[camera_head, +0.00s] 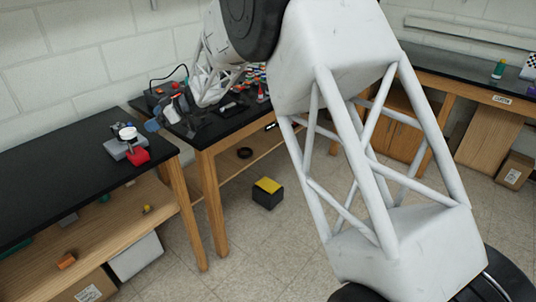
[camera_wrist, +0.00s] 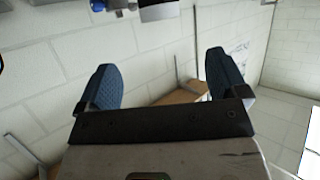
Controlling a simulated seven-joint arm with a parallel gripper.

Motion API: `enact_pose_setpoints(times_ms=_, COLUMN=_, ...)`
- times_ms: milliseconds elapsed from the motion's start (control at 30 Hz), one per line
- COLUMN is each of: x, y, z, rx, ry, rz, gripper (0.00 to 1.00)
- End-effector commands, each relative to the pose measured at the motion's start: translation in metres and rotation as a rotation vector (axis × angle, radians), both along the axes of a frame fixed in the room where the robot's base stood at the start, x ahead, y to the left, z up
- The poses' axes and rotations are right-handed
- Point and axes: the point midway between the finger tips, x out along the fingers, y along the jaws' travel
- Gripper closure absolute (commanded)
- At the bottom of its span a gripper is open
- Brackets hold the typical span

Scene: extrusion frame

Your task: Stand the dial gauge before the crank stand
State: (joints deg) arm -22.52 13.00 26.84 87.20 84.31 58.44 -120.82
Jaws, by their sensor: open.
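On the left black table in the head view, a round white-topped piece (camera_head: 127,133), which looks like the dial gauge, is seen at a grey block (camera_head: 117,149). A red block (camera_head: 137,157) is at its front right. I cannot tell which of these parts belong together, or which thing is the crank stand. My gripper (camera_head: 162,119) is right of them in the head view, apart from them. In the wrist view my gripper (camera_wrist: 160,62) has its two blue fingers wide apart with nothing between them. A white and dark piece (camera_wrist: 160,10) is cut off at that view's top edge.
A second black table (camera_head: 205,135) behind my gripper holds several small coloured items. A black box with a yellow top (camera_head: 267,193) is on the floor. The left table's front part (camera_head: 50,195) is clear. My arm hides much of the middle and right.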

Motion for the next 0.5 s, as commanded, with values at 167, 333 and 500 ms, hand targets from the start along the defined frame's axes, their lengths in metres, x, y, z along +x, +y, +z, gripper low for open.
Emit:
enact_pose_setpoints(times_ms=167, x=-0.001, y=-0.002, z=0.002, rx=-0.003, ry=0.005, rz=-0.002, gripper=0.08)
enact_pose_setpoints(times_ms=333, x=-0.01, y=-0.017, z=0.012, rx=-0.028, ry=0.031, rz=-0.013, gripper=0.08)
enact_pose_setpoints(times_ms=500, x=-0.031, y=-0.051, z=0.031, rx=-0.086, ry=0.1, rz=-0.042, gripper=0.08)
